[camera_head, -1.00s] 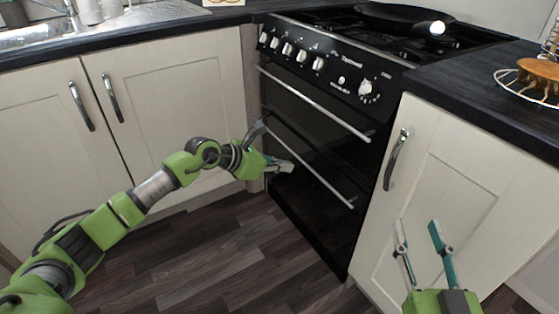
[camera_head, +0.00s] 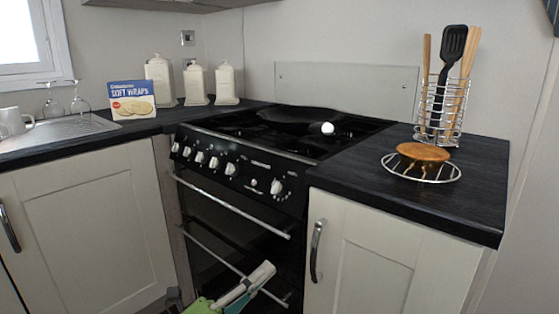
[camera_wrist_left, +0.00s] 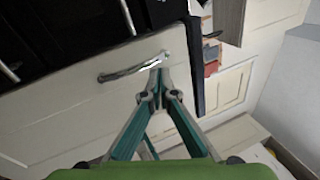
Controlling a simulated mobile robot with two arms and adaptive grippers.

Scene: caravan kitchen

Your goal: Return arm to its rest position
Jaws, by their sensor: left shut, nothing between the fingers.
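My left gripper (camera_head: 262,272) shows at the bottom of the head view, in front of the lower part of the black oven. Its pale fingers lie together, shut and empty. Most of the left arm is below the frame. In the left wrist view the left gripper (camera_wrist_left: 160,64) has its fingertips meeting in a point. They overlap the end of a metal door handle (camera_wrist_left: 125,72) in that picture; I cannot tell whether they touch it. My right gripper is not in the head view.
The cooker (camera_head: 240,200) stands between cream cabinets, with a pan (camera_head: 292,116) and a white ball (camera_head: 328,128) on top. The right counter (camera_head: 470,200) holds a utensil rack (camera_head: 440,125) and a wire trivet (camera_head: 392,165). Several canisters and a wraps box (camera_head: 132,100) stand at left.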

